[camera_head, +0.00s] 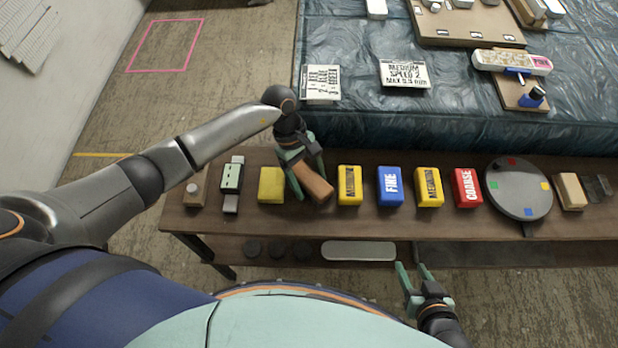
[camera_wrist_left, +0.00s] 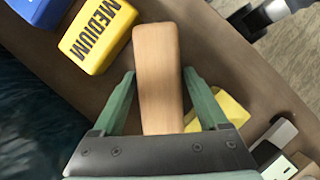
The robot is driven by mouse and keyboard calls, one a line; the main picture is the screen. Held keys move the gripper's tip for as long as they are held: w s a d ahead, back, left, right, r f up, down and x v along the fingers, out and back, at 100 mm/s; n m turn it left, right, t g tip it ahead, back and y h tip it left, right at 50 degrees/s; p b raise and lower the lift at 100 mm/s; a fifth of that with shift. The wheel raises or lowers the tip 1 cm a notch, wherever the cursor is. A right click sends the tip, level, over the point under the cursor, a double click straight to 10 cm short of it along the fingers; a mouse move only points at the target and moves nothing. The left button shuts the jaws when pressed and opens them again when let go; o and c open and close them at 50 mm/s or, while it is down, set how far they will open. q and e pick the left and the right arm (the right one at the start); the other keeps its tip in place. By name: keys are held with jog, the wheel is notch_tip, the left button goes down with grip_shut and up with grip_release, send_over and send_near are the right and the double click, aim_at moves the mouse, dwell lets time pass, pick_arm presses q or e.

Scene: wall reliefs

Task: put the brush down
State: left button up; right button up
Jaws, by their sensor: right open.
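The brush (camera_head: 314,184) shows as a brown wooden block between the fingers of my left gripper (camera_head: 308,182), over the workbench (camera_head: 350,224). In the left wrist view the brush (camera_wrist_left: 158,75) is a long pale wooden piece, and the fingertips of the left gripper (camera_wrist_left: 159,75) lie close along both its sides. The gripper looks shut on it. No bristles are visible. I cannot tell whether its underside touches the bench top. My right gripper (camera_head: 412,280) is open and empty, in front of the bench's front edge.
A yellow block (camera_head: 271,185) stands left of the brush, and a yellow MEDIUM block (camera_head: 349,185) right of it. Further right are a blue FINE block (camera_head: 390,186), a red COARSE block (camera_head: 467,188) and a round grey disc (camera_head: 519,189). A plastic-covered table (camera_head: 450,115) lies behind.

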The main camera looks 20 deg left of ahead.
pick_arm(q)
jog(key=shift+o, duration=0.6)
jog(key=shift+r, duration=0.2)
jog(key=v, duration=1)
jog(key=shift+w+a+r, duration=0.15)
jog(key=shift+a+r, duration=0.05)
jog(key=shift+r, duration=0.1)
jog(key=shift+a+r, duration=0.15)
jog(key=shift+r, duration=0.45)
